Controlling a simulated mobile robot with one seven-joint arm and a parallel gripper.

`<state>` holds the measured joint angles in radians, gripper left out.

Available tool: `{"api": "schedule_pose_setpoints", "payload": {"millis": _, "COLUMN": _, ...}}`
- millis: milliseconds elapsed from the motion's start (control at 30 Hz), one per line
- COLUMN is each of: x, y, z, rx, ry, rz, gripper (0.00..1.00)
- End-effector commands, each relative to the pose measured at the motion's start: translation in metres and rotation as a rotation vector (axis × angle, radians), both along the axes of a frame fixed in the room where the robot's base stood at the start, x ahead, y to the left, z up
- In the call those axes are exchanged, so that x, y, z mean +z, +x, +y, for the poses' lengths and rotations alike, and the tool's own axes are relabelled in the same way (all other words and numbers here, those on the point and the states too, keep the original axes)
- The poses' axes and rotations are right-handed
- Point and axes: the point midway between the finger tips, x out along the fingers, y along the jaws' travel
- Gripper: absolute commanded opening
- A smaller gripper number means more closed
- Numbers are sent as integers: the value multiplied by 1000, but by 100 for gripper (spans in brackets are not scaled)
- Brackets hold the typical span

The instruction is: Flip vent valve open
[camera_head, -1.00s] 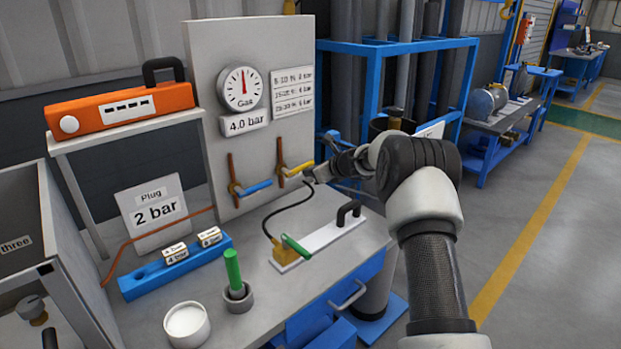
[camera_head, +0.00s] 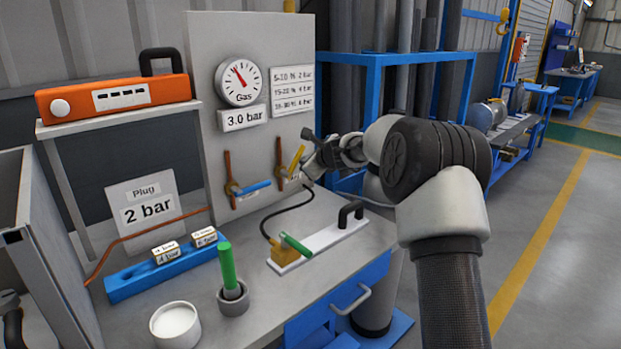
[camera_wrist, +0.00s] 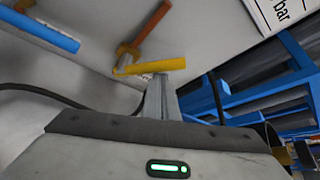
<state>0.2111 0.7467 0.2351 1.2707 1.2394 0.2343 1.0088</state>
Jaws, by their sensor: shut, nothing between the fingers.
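The yellow valve lever (camera_head: 297,158) is on the right-hand copper pipe of the grey panel and points steeply up to the right. In the wrist view the yellow lever (camera_wrist: 151,67) lies across the tips of my gripper (camera_wrist: 160,88), which is shut and empty, close against or touching it. In the head view my gripper (camera_head: 307,170) is just right of the lever, its tips partly hidden. The blue valve lever (camera_head: 253,188) on the left pipe is near horizontal. No label shows which valve is the vent. The gas gauge (camera_head: 240,82) sits above a 3.0 bar display (camera_head: 243,118).
On the bench below are a white plate with a black handle (camera_head: 335,237), a green peg in a grey holder (camera_head: 229,275), a white cup (camera_head: 175,325) and a blue block (camera_head: 160,272). A blue rack (camera_head: 372,110) stands right of the panel.

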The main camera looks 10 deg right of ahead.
Motion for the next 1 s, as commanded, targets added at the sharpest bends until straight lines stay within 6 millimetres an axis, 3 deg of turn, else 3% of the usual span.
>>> {"api": "schedule_pose_setpoints", "payload": {"millis": 400, "x": 15, "y": -11, "z": 18, "rx": 4, "ry": 0, "rz": -1, "gripper": 0}}
{"api": "schedule_pose_setpoints", "payload": {"millis": 1000, "x": 19, "y": -22, "z": 36, "rx": 9, "ry": 3, "rz": 0, "gripper": 0}}
